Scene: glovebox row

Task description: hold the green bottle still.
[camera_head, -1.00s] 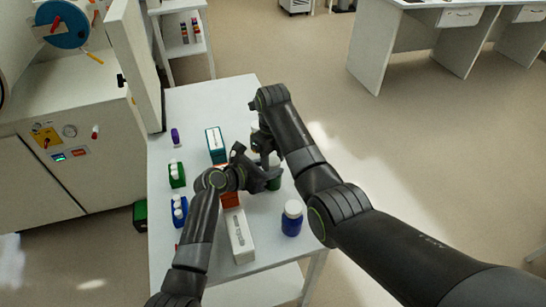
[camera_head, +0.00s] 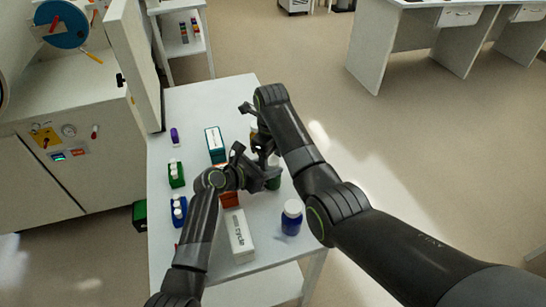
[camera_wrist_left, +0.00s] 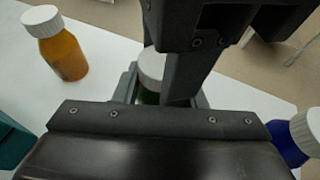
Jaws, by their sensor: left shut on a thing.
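The green bottle (camera_head: 273,182) with a white cap stands on the white table, partly hidden by my grippers and arm. My left gripper (camera_head: 268,176) is shut on it from the left. In the left wrist view the white cap and a little green of the bottle (camera_wrist_left: 150,97) show between the gripper's dark parts. My right gripper (camera_head: 248,112) is above and beyond the bottle, apart from it in the head view; its fingers are too small and dark to read.
An orange bottle (camera_wrist_left: 65,54) stands close by, beyond the green one. A blue bottle (camera_head: 291,220) stands nearer. The table's right edge is close.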

